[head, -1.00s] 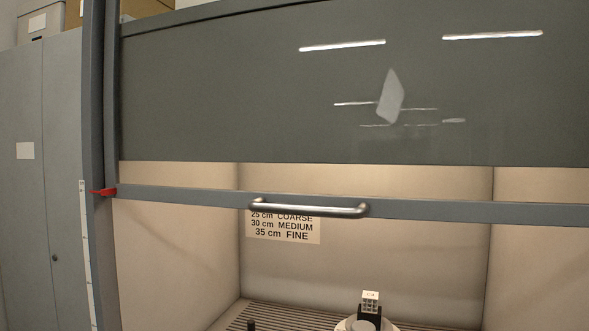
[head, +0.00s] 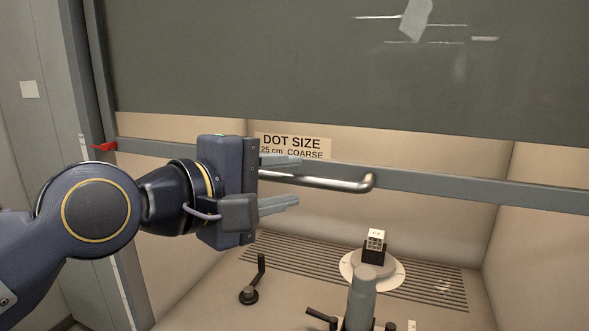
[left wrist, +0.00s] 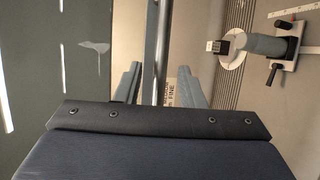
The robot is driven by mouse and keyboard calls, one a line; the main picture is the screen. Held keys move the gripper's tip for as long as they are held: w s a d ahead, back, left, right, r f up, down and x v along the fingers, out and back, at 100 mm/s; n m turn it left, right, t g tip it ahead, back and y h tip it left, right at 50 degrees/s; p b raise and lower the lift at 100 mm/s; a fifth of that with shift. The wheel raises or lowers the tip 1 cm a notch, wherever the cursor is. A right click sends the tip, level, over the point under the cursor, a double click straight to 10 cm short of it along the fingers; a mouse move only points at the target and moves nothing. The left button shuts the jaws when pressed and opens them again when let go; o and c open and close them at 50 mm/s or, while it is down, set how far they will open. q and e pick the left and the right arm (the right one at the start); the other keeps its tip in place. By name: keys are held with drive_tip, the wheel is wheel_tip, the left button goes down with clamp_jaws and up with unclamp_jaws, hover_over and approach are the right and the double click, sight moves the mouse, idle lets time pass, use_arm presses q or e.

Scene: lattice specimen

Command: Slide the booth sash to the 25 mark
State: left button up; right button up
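The booth sash (head: 450,185) is a dark glass panel with a grey bottom rail, and a metal bar handle (head: 340,184) is fixed to the rail. A red pointer (head: 105,146) sits at the rail's left end beside a white scale strip (head: 122,290); its marks are too small to read. My left gripper (head: 298,181) is open, one finger above the handle and one below. In the left wrist view the handle (left wrist: 161,45) runs between the two spread fingers, with gaps on both sides. My right gripper is out of view.
A label (head: 292,146) reading DOT SIZE, 25 cm COARSE is on the booth's back wall, partly covered by the rail. Inside stand a small cube (head: 375,238) on a round white plate, a grey instrument (head: 361,296) and a black crank (head: 250,293). A grey cabinet (head: 30,140) is at left.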

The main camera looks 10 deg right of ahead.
sight(294, 180)
use_arm(q)
drive_tip(key=shift+p+x, duration=0.3)
drive_tip(key=shift+x, duration=1.4)
drive_tip(key=shift+c, duration=0.4)
clamp_jaws()
